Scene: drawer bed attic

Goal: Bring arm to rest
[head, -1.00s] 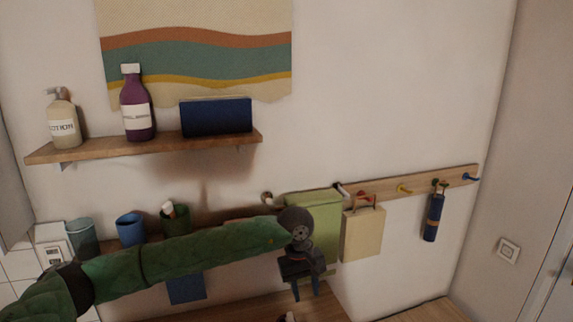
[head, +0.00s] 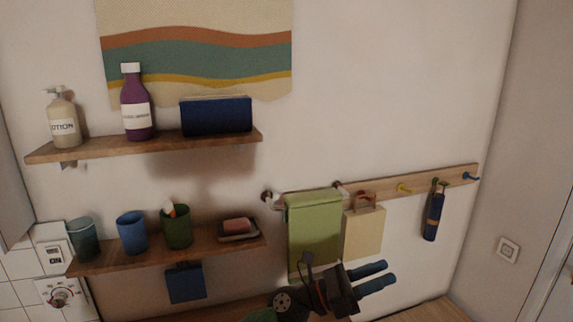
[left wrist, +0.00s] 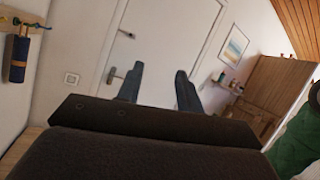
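My left gripper (head: 374,278) is at the bottom of the head view, in front of the wall and below the hanging green towel (head: 314,230). Its two blue fingers point right and stand apart, with nothing between them. In the left wrist view the same fingers (left wrist: 158,88) are spread and empty, with a white door (left wrist: 160,40) beyond. My left arm shows only as a short green piece at the bottom edge of the head view. My right gripper is not in view.
A hook rail (head: 420,184) carries a cream bag (head: 363,232) and a dark blue roll (head: 433,217). A lower shelf (head: 200,245) holds cups and a soap dish (head: 238,229). An upper shelf (head: 150,146) holds bottles and a blue box (head: 216,116).

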